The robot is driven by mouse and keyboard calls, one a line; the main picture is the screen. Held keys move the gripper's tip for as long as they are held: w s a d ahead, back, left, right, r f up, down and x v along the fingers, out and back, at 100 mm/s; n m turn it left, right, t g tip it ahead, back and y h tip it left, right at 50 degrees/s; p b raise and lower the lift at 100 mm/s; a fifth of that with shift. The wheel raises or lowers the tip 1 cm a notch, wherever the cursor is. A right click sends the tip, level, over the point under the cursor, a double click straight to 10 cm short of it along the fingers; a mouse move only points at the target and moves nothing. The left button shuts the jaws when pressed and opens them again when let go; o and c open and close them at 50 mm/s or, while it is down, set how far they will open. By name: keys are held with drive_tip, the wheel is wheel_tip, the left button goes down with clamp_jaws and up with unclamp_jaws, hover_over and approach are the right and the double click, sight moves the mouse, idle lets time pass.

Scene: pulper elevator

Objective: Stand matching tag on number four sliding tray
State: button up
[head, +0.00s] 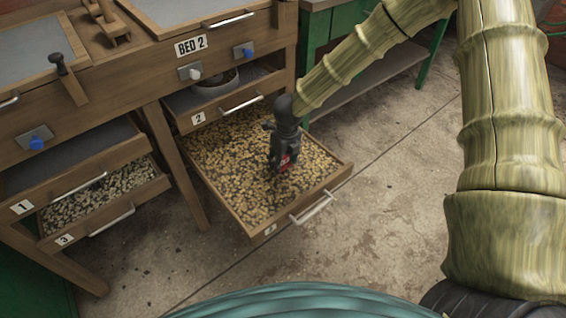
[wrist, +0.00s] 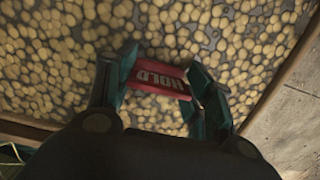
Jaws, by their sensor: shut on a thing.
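My gripper (head: 281,160) is shut on a red tag (wrist: 158,78) marked "HOLD". It also shows in the wrist view (wrist: 155,82), with the tag between its two fingers. In the head view the tag is a small red patch (head: 286,160) at the fingertips. The gripper points down over the pulled-out lower right tray (head: 320,197), which is filled with pale yellow beans. The small plate on this tray's front (head: 270,229) is too small to read for certain. I cannot tell whether the tag touches the beans.
Tray 2 (head: 199,118) above is partly out and holds a round bowl (head: 214,84). On the left are tray 1 (head: 22,207) and tray 3 (head: 65,239), which has paler beans. The "BED 2" sign (head: 191,46) is above. Concrete floor (head: 390,215) is clear at right.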

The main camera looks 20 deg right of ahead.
sight(286, 171)
drive_tip(key=shift+f, duration=0.15)
drive_tip(key=o, duration=0.8)
wheel_tip(286, 171, up, 12)
drive_tip(key=s+p, duration=0.1)
drive_tip(key=p, duration=0.2)
drive_tip(key=shift+s+d+p, duration=0.2)
drive_tip(key=shift+d+p, duration=0.05)
drive_tip(key=shift+p, duration=0.15)
